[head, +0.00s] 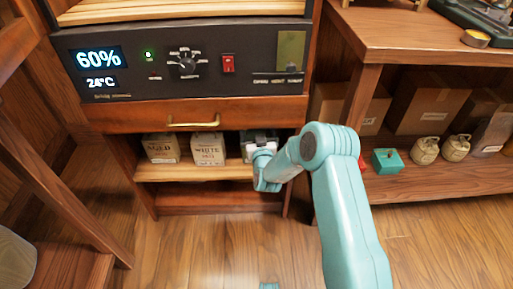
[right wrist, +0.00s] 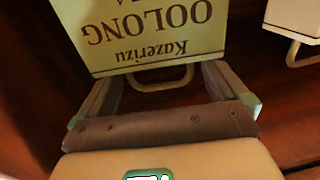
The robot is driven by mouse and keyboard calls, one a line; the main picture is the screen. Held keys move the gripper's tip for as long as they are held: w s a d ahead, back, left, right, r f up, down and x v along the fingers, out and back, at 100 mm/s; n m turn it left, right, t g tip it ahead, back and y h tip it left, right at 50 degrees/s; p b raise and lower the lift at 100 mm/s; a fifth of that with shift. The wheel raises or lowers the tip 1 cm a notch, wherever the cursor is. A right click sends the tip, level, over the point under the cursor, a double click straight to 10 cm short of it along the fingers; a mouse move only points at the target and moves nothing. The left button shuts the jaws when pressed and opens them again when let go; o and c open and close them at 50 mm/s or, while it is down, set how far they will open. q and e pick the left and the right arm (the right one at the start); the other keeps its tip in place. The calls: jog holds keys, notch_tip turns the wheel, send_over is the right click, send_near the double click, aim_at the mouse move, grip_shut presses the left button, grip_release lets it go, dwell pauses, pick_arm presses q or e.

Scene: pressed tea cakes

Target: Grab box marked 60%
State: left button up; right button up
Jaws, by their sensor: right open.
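"60%" shows only on a lit display (head: 98,59) of the dark control panel; I see no box marked so. A pale box lettered "Kazerizu OOLONG" (right wrist: 150,35) fills the top of the right wrist view, upside down. Its handle (right wrist: 160,84) lies at the tips of my right gripper (right wrist: 160,74), which is open; I cannot tell whether they touch. In the head view my right gripper (head: 262,150) is at the right of the shelf under the drawer and hides most of the box there. Boxes lettered "AGED" (head: 161,149) and "WHITE" (head: 208,149) stand to its left.
A drawer with a brass handle (head: 193,123) is above the shelf (head: 180,172). A shelf on the right holds a teal box (head: 386,161), two cream jars (head: 425,151) and cardboard boxes (head: 427,104). Another handled box (right wrist: 292,18) is at the wrist view's right edge.

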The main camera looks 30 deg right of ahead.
jog(key=c, duration=1.4)
jog(key=shift+r, duration=0.1)
jog(key=shift+c, duration=0.2)
